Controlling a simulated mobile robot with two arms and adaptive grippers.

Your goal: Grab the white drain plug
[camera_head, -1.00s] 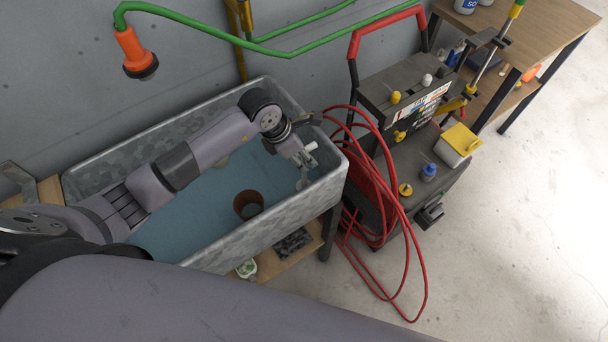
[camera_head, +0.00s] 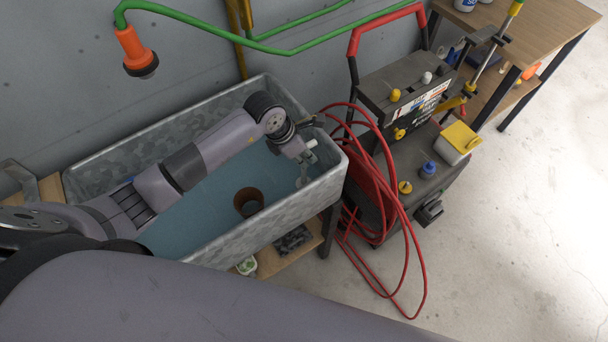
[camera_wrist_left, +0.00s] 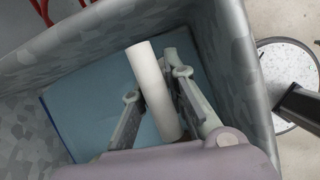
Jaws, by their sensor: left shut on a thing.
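The white drain plug (camera_wrist_left: 153,85) shows in the left wrist view as a long white cylinder between the two fingers of my left gripper (camera_wrist_left: 158,105). My left gripper is shut on it, inside the grey metal tub. In the head view my left gripper (camera_head: 304,160) is at the tub's right end, and a short white end of the plug (camera_head: 311,144) shows beside it. The plug's lower end is hidden by my wrist in the wrist view. My right gripper is not in view.
The galvanized tub (camera_head: 225,247) has high walls around my gripper and a blue inside. A brown cup (camera_head: 248,203) stands in it. A red hose (camera_head: 376,200) and a dark machine (camera_head: 402,92) stand close to its right. Open floor (camera_head: 520,230) lies farther right.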

